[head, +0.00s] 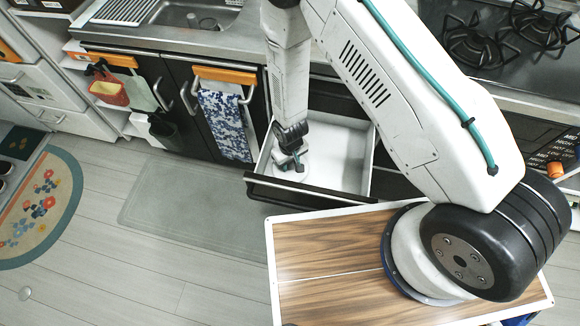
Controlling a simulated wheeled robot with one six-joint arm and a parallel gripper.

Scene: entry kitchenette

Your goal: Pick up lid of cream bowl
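My gripper (291,162) points down inside an open drawer (345,150) with a white interior and a dark front. It is at the left part of the drawer, near the front wall. It is small and dark here, and I cannot tell whether its fingers are apart or closed, or whether they touch anything. The visible right part of the drawer floor looks empty.
A steel counter (215,42) with a sink runs above the drawer, and a black hob (510,45) is at the upper right. A blue patterned towel (225,125) hangs left of the drawer. A grey mat (180,195) and a patterned rug (40,215) lie on the floor.

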